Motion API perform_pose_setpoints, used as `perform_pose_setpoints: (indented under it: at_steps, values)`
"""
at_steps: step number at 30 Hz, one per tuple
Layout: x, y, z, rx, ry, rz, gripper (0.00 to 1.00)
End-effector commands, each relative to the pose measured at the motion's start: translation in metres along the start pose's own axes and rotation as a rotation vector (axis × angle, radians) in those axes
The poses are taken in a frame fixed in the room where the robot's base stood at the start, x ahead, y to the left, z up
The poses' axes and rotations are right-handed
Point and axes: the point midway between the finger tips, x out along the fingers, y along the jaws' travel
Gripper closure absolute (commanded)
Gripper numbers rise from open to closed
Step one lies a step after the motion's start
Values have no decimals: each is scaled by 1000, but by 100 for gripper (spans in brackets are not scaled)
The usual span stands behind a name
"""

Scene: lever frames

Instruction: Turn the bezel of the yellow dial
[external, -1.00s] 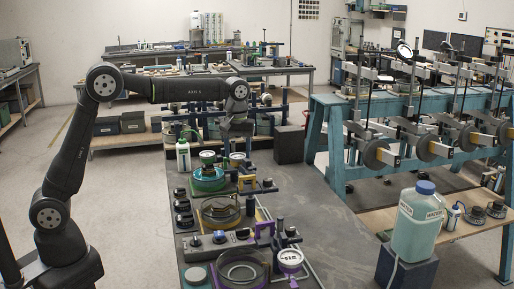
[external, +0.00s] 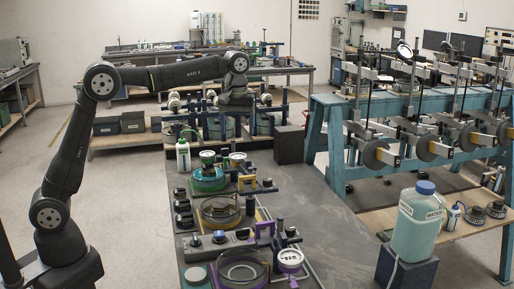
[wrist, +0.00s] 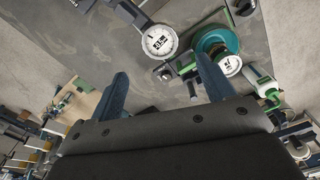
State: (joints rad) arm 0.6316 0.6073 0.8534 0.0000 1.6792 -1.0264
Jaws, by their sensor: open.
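My gripper (wrist: 163,72) is open and empty, its two blue fingers spread wide in the wrist view. In the external view my gripper (external: 236,106) hangs above the back of the bench, well clear of the yellow parts. I cannot make out a clearly yellow bezel in either view. In the wrist view a white-faced dial (wrist: 159,42) lies beyond the fingertips, beside a green bracket, apart from the fingers.
A teal round part (wrist: 215,44) and a green-capped bottle (wrist: 262,85) lie to the right in the wrist view. A large water jug (external: 417,225) is at right. The grey bench top (external: 320,235) has free room.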

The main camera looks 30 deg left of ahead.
Motion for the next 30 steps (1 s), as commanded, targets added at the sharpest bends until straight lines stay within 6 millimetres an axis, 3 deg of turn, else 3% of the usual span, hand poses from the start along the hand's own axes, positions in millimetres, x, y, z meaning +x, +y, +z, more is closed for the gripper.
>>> perform_pose_setpoints:
  at_steps: [6,12,18,30]
  values:
    - [-48,1,0,0,2,2,25]
    - [-77,1,0,0,1,2,25]
    - [-89,0,0,0,0,0,25]
    - [-91,0,0,0,0,0,25]
